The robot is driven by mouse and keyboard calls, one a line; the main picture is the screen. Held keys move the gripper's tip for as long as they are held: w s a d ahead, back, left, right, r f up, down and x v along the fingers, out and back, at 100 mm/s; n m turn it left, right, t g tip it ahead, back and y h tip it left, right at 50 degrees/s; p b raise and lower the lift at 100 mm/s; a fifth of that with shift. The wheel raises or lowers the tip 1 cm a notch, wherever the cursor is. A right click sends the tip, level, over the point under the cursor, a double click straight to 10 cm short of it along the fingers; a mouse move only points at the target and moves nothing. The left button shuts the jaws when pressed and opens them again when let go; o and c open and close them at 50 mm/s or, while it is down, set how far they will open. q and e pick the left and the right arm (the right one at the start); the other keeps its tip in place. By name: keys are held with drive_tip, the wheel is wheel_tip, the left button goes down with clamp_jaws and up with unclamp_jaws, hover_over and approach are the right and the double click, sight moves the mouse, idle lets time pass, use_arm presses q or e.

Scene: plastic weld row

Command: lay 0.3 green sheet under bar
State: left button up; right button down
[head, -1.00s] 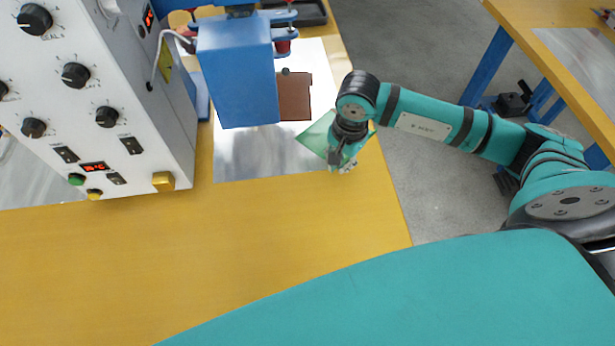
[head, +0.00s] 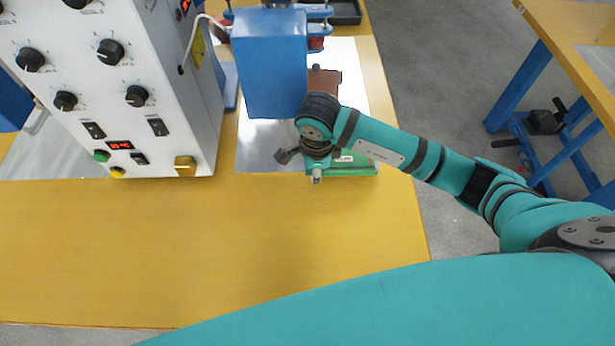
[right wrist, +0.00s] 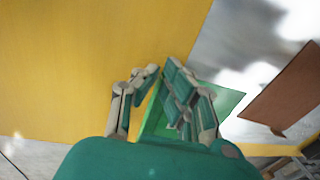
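The translucent green sheet (head: 354,166) shows in the head view near the front right corner of the shiny metal plate (head: 262,150), partly covered by my right arm. In the right wrist view the sheet (right wrist: 228,101) runs between and behind the fingers. My right gripper (right wrist: 163,72) has its fingertips close together with the sheet's edge between them; it appears shut on it. In the head view the right gripper (head: 312,172) is over the plate's front edge. The blue press head (head: 270,65) stands behind and left of it; the bar's underside is hidden. My left gripper is not in view.
A brown sheet (head: 326,82) lies on the plate just right of the press head. The grey control cabinet (head: 130,75) stands at the left. The yellow table (head: 220,225) is clear in front. Another table (head: 572,45) is at the right.

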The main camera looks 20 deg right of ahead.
sight(307, 188)
drive_tip(key=shift+a, duration=0.8)
drive_tip(key=shift+s+a+f+p, duration=0.15)
drive_tip(key=shift+f+p, duration=0.1)
drive_tip(key=shift+f, duration=0.7)
drive_tip(key=shift+w+a+f+p, duration=0.1)
drive_tip(key=shift+f+p, duration=0.15)
drive_tip(key=shift+f, duration=0.7)
drive_tip(key=c, duration=1.5)
unclamp_jaws()
drive_tip(key=r, duration=0.4)
drive_tip(key=s+r, duration=0.1)
drive_tip(key=r, duration=0.7)
drive_tip(key=shift+s+a+b, duration=0.15)
drive_tip(key=shift+b, duration=0.2)
